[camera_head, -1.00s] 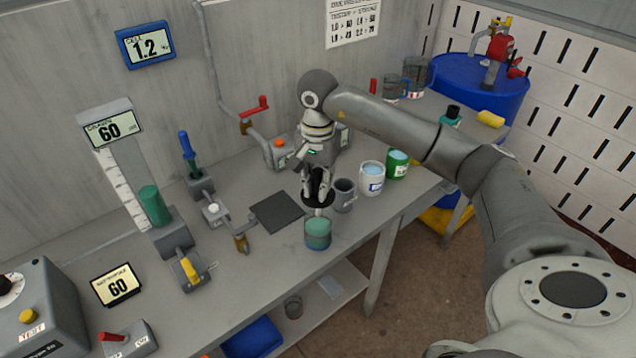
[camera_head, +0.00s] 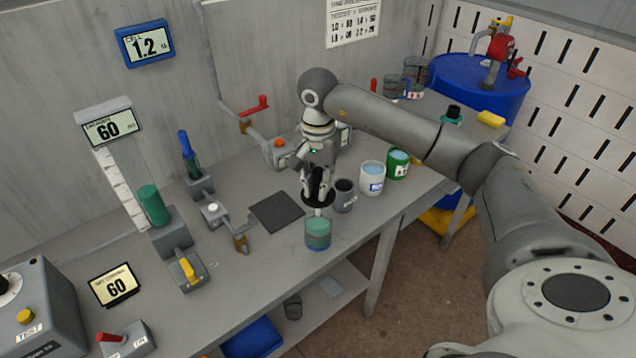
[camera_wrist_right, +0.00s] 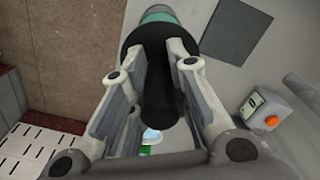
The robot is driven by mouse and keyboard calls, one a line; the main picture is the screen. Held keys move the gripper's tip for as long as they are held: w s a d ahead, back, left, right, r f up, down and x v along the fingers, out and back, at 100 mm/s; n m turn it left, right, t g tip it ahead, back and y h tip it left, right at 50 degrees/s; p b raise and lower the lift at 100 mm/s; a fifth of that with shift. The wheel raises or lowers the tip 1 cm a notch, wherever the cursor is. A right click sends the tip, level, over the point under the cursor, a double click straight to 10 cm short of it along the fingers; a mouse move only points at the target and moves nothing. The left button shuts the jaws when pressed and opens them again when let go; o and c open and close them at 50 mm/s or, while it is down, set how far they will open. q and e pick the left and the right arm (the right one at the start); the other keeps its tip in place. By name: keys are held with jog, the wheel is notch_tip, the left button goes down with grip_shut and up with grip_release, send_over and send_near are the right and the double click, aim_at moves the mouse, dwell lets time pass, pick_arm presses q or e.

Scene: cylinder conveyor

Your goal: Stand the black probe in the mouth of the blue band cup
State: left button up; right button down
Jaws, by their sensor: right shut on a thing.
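The black probe (camera_wrist_right: 160,95) is upright in my right gripper (camera_head: 317,187), which is shut on its dark body. Its wide black disc (camera_head: 318,200) shows just below the fingers, with a short pale tip under it. A clear cup with teal contents and a bluish lower band (camera_head: 318,236) stands on the table directly below, near the front edge; I take it as the blue band cup. The probe's tip is over or at the cup's mouth; I cannot tell whether it is inside. The cup's top also shows beyond the disc in the wrist view (camera_wrist_right: 158,14). My left gripper is out of view.
A dark square mat (camera_head: 276,212) lies left. Valves and pipes run along the back; the table's front edge is near.

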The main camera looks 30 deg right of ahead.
aim_at(318, 202)
jog(key=shift+f, duration=0.15)
jog(key=shift+f+b, duration=2.55)
jog(key=shift+f, duration=0.35)
jog(key=shift+f+b, duration=0.85)
jog(key=shift+b, duration=0.05)
jog(key=shift+f+b, duration=0.15)
jog(key=shift+b, duration=0.2)
jog(key=c, duration=1.3)
grip_release()
